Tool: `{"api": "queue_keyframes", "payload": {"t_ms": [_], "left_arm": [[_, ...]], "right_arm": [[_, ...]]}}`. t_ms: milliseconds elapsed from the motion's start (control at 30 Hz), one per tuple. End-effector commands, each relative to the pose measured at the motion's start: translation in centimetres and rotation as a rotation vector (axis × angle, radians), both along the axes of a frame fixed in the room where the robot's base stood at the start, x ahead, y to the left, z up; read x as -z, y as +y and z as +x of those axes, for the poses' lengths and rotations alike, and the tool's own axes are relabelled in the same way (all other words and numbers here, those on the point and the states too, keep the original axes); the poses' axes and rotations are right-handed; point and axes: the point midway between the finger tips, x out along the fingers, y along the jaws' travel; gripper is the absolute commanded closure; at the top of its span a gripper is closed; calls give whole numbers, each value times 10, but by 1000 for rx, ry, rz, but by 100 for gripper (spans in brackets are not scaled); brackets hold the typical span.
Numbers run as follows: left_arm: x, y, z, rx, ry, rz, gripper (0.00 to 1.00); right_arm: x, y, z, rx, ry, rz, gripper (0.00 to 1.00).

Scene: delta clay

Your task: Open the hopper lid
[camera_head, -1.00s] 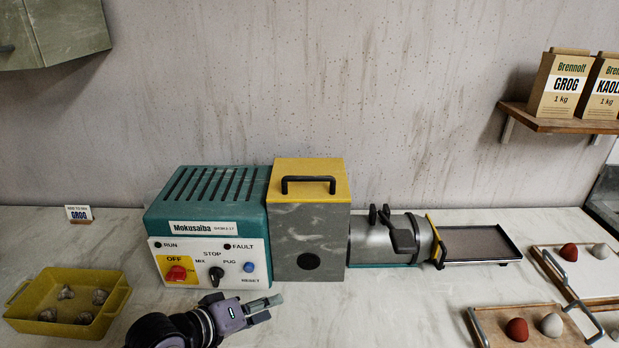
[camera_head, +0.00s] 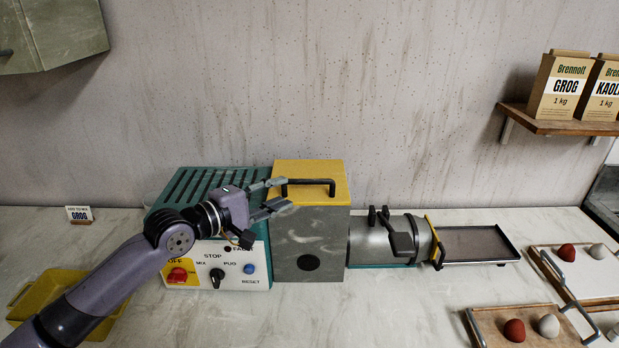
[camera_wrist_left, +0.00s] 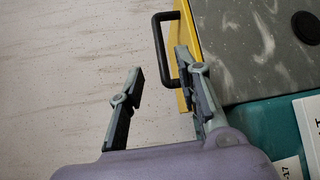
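The hopper is a grey, marbled box (camera_head: 310,243) with a closed yellow lid (camera_head: 325,170) carrying a black bar handle (camera_head: 309,183). My left gripper (camera_head: 284,194) is open beside the left end of the handle, in front of the teal machine housing. In the left wrist view, the fingers (camera_wrist_left: 165,92) are spread apart; the black handle (camera_wrist_left: 160,50) lies just beyond the right finger's tip, beside the yellow lid edge (camera_wrist_left: 185,50). Nothing is visible between the fingers. I cannot tell whether a finger touches the handle. My right gripper is not in view.
The teal housing (camera_head: 185,185) with its control panel (camera_head: 235,277) stands left of the hopper. A steel barrel (camera_head: 375,245) and a tray (camera_head: 480,245) extend right. A yellow bin (camera_head: 40,290) sits left, partly behind my arm.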

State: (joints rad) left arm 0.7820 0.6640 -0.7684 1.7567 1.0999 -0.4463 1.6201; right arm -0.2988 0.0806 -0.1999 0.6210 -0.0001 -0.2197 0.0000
Motion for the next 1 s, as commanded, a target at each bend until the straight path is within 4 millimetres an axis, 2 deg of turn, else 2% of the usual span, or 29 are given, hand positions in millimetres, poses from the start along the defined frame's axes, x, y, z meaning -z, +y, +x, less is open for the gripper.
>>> {"api": "queue_keyframes", "payload": {"t_ms": [200,400,600,933,1000], "left_arm": [[4,-35,34,1,-1,0,69],[11,-58,56,1,1,2,69],[14,-68,66,1,0,3,69],[14,-70,68,0,-1,2,69],[14,-70,68,0,-1,2,73]], "right_arm": [[-10,0,-1,0,1,0,60],[-12,0,-1,0,2,0,60],[-13,0,-1,0,2,0,60],[-13,0,-2,0,3,-1,60],[-13,0,-2,0,3,-1,60]]}}
